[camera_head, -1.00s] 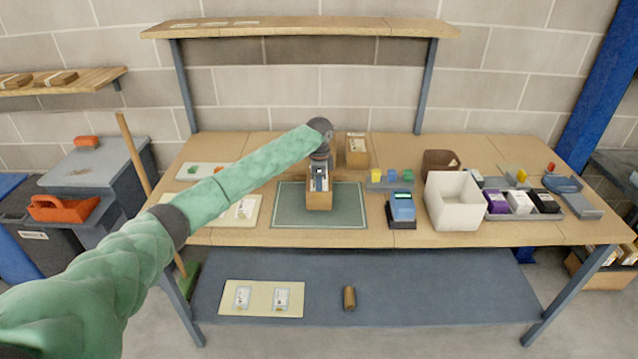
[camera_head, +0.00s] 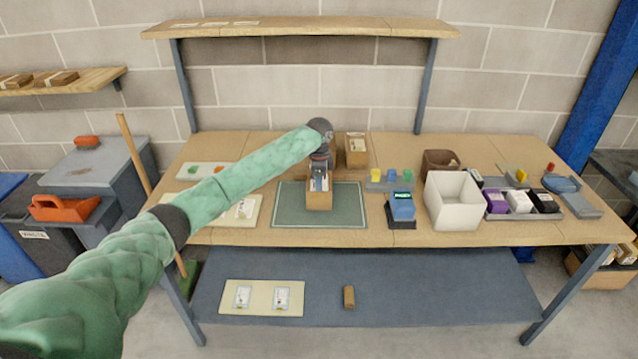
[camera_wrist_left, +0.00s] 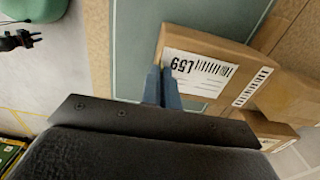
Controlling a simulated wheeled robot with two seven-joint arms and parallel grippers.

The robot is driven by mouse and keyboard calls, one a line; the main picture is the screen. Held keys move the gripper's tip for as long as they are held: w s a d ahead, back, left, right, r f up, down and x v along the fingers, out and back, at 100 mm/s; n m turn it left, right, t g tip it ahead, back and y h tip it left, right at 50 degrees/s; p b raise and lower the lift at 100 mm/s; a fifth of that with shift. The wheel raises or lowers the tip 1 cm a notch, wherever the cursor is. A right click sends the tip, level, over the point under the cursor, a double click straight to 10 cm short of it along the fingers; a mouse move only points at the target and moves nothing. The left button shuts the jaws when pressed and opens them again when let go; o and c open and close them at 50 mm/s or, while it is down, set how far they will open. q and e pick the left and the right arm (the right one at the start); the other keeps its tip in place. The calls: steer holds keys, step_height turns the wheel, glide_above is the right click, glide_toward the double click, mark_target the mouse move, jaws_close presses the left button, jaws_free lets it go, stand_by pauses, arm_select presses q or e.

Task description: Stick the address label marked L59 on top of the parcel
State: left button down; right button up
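The parcel (camera_head: 319,201) is a small brown carton on the green mat at the middle of the bench. In the left wrist view the parcel (camera_wrist_left: 250,62) shows its top, with the white address label (camera_wrist_left: 200,72) marked L59 and a barcode against it. My left gripper (camera_head: 319,180) is over the parcel, pointing down. In the left wrist view its fingers (camera_wrist_left: 162,88) are close together at the label's edge and look shut on it. Whether the label is fully flat on the carton cannot be told. My right gripper is not in view.
The green mat (camera_head: 285,217) has free room around the parcel. A brown box (camera_head: 356,158) stands behind it. A blue device (camera_head: 401,207) and a white bin (camera_head: 454,213) stand to the right. A cream board with labels (camera_head: 262,309) lies on the lower shelf.

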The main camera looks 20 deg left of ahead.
arm_select(q)
steer(key=shift+s+f, duration=0.1)
steer(key=shift+f, duration=0.15)
stand_by(0.4)
steer(key=c, duration=2.1)
jaws_free()
steer(key=o, duration=0.5)
steer(key=shift+r, duration=0.1)
steer(key=o, duration=0.3)
steer(key=shift+r, duration=0.1)
step_height(320, 180, up, 7)
steer(key=p, duration=0.6)
